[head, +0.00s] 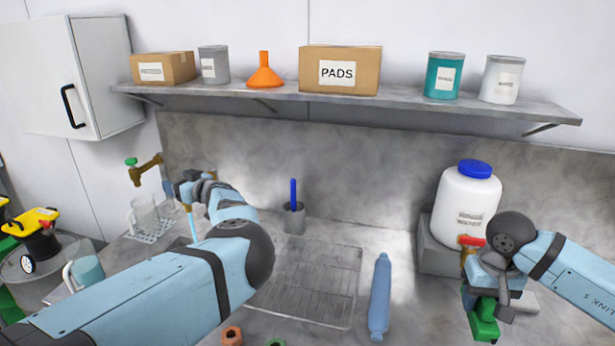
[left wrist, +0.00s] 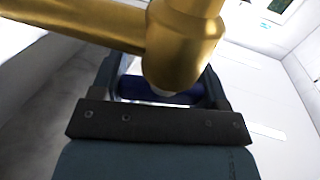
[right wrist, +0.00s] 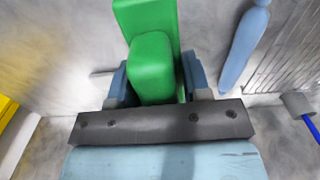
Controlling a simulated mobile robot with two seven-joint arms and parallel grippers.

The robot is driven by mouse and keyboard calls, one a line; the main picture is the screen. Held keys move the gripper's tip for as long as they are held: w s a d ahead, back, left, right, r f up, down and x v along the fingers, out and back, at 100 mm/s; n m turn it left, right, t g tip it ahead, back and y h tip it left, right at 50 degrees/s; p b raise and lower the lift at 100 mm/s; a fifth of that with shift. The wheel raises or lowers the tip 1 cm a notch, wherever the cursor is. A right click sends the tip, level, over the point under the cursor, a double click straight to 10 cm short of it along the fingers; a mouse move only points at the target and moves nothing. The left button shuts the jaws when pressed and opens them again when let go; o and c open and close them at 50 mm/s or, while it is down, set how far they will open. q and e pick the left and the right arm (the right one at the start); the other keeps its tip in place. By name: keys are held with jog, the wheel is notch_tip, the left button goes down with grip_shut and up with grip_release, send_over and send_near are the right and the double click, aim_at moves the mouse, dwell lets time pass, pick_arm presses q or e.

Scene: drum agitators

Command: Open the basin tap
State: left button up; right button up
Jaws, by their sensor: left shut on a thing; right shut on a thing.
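A brass tap (left wrist: 185,40) fills the top of the left wrist view, with a dark blue handle (left wrist: 160,92) below its body. My left gripper (left wrist: 160,88) is shut on that blue handle. In the head view my left gripper (head: 180,188) is at the back left, and its own wrist hides most of this tap. A thin pale-blue streak (head: 194,228) runs down below it; I cannot tell whether it is water. A second brass tap (head: 149,166) with a green handle (head: 131,161) is further left. My right gripper (right wrist: 155,88) is shut on a green object (right wrist: 152,65), low at the right in the head view.
A white drum (head: 467,205) with a blue lid and a red-handled tap (head: 472,241) stands behind my right gripper. A clear jug (head: 145,213) stands under the green-handled tap.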

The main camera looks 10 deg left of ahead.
jog(key=shift+f+b, duration=1.25)
jog(key=shift+f, duration=0.35)
pick_arm(q)
jog(key=n+g, duration=0.2)
jog(key=g, duration=0.2)
jog(key=shift+s+a+r+n+y+b, duration=0.1)
jog(key=shift+r+n+y+b, duration=0.2)
jog(key=shift+n+y, duration=0.1)
pick_arm(e)
jog(key=shift+f, duration=0.3)
pick_arm(q)
jog(key=o, duration=0.9)
jog(key=shift+o, duration=0.2)
jog(key=shift+f, duration=0.1)
